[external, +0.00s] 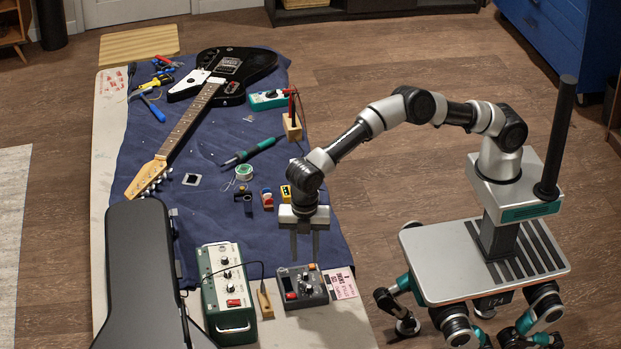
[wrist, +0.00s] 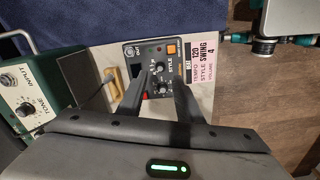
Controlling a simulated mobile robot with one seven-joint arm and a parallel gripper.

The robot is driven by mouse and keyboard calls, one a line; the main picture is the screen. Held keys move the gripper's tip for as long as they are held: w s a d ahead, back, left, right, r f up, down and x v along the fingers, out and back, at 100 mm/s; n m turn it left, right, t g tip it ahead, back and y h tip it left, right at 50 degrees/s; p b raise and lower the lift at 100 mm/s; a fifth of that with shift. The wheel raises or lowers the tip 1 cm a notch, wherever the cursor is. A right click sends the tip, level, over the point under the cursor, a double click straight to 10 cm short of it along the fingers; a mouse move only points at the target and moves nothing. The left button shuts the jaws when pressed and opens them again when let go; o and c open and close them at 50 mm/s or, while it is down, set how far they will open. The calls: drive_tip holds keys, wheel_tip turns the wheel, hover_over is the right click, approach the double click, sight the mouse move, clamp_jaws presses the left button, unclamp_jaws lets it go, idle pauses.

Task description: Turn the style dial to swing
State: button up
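The dark grey control box (external: 302,287) sits at the near end of the bench, and it shows in the wrist view (wrist: 133,66). Its style dial (wrist: 157,67) is a small dark knob beside the word STYLE. A second knob (wrist: 162,88) is closer to my wrist. The dial's pointer setting is too small to read. My gripper (external: 304,258) points down over the box, with two fingers apart and nothing between them. In the wrist view the fingers (wrist: 161,77) frame the knobs, apparently above them; contact cannot be seen.
A pink card (wrist: 203,62) beside the box reads tempo 120, style swing, volume 4. A green amplifier (external: 228,290), a wooden block with a cable (external: 265,300) and a black guitar case (external: 145,270) stand to the left. Small items, including a yellow box (external: 285,193), lie behind my gripper.

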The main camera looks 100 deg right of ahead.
sight(305, 275)
wheel_tip(305, 275, down, 6)
drive_tip(key=shift+f, duration=0.2)
clamp_jaws()
